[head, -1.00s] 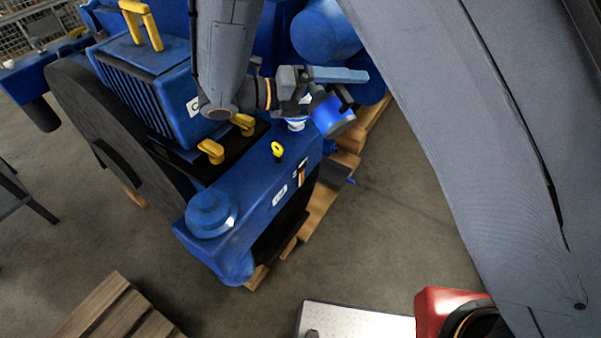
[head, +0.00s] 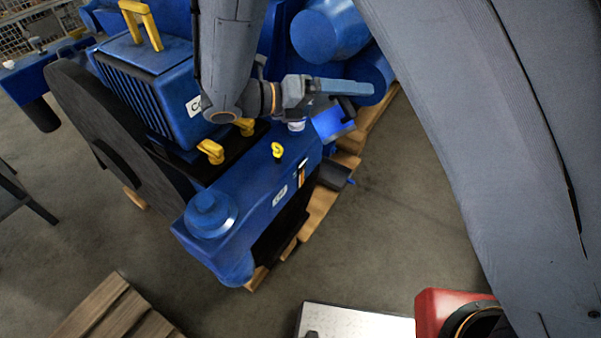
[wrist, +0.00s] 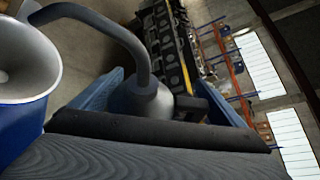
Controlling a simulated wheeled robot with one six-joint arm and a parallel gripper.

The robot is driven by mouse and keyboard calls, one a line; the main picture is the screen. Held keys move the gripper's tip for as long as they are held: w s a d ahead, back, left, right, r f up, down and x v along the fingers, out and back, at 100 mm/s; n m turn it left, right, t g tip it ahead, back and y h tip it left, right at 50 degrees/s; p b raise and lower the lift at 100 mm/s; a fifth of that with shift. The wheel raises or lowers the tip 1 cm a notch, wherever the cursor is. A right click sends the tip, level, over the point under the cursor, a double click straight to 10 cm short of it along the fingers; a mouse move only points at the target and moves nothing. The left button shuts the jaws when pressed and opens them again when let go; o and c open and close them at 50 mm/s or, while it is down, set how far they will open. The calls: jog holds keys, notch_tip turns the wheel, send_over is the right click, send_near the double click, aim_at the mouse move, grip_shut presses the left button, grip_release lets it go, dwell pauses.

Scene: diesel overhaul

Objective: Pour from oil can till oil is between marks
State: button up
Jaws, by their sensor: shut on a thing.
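The oil can shows in the wrist view as a grey cone with a long bent spout (wrist: 145,92). My gripper (wrist: 165,100) is shut on it, with a blue finger on either side.
A yellow ring handle (head: 277,150) and a round blue cap (head: 211,213) stand on the engine cover. The engine rests on a wooden pallet (head: 318,210). A red container (head: 440,305) and a white-topped surface (head: 350,322) are at the bottom. Floor between is clear.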

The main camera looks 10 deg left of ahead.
jog(key=shift+r, duration=3.75)
jog(key=s+d, duration=0.6)
jog(key=shift+s+d, duration=0.2)
notch_tip(320, 180, down, 12)
jog(key=w+a+m+t+y+b, duration=0.1)
jog(key=m+t+y+b, duration=0.1)
jog(key=m+y+b, duration=0.2)
jog(key=m+b, duration=0.3)
jog(key=b, duration=0.4)
jog(key=shift+w+a, duration=0.4)
jog(key=shift+r+t, duration=0.2)
jog(key=shift+t, duration=0.1)
